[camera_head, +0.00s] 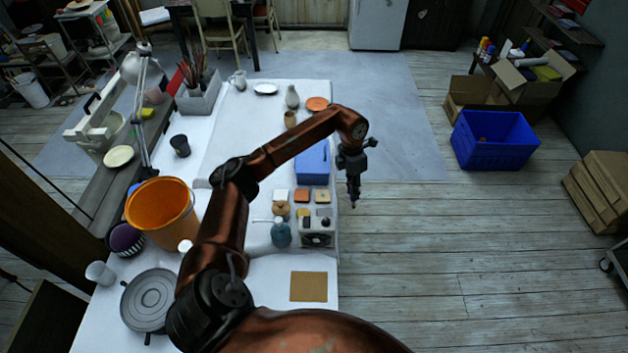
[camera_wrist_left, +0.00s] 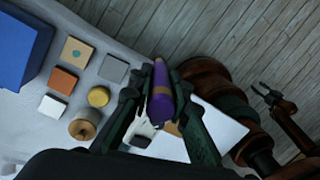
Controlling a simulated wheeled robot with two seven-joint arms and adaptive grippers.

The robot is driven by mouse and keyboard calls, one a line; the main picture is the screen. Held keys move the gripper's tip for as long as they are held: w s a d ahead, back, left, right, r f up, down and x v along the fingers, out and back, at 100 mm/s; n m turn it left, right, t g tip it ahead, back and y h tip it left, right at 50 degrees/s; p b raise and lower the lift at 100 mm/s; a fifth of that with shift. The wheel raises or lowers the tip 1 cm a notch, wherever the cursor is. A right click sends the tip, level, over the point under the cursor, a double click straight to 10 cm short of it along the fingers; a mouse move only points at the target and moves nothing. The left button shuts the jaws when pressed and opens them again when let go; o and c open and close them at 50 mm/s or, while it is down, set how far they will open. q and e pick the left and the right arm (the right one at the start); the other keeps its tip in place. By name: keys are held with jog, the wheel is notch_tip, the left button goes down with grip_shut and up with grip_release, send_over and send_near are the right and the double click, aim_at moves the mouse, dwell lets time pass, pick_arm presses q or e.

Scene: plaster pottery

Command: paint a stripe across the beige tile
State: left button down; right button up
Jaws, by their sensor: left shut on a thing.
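The flat beige tile (camera_head: 308,286) lies on the white table near its right edge, at the lower middle of the head view. My left gripper (camera_head: 353,178) is over the floor just past the table's right edge, above and right of the tile in the picture, apart from it. In the left wrist view my left gripper (camera_wrist_left: 160,112) is shut on a purple tool (camera_wrist_left: 160,92) with a brownish band. The tool's far end is hard to make out.
Small coloured blocks (camera_head: 302,195), a blue box (camera_head: 312,162), a spray bottle (camera_head: 281,232) and a small grey device (camera_head: 317,228) stand beyond the tile. An orange bucket (camera_head: 162,212) and a grey turntable (camera_head: 148,299) are at left. Table around the tile is bare.

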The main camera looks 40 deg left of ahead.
pick_arm(q)
jog(key=a+f+n+t+y+b, duration=0.1)
jog(key=a+f+n, duration=0.4)
jog(key=a+n, duration=0.3)
jog(key=a+f+n+t+y+b, duration=0.1)
jog(key=a+f+n+t+b, duration=0.1)
jog(key=a+f+n, duration=0.4)
jog(key=shift+a+f+n, duration=0.15)
jog(key=shift+a+n, duration=1.5)
jog(key=shift+n, duration=1.05)
jog(key=shift+s+f, duration=0.1)
jog(key=shift+f, duration=0.4)
jog(key=shift+d, duration=0.15)
jog(key=shift+w+d+b, duration=0.4)
jog(key=shift+w+d, duration=1.2)
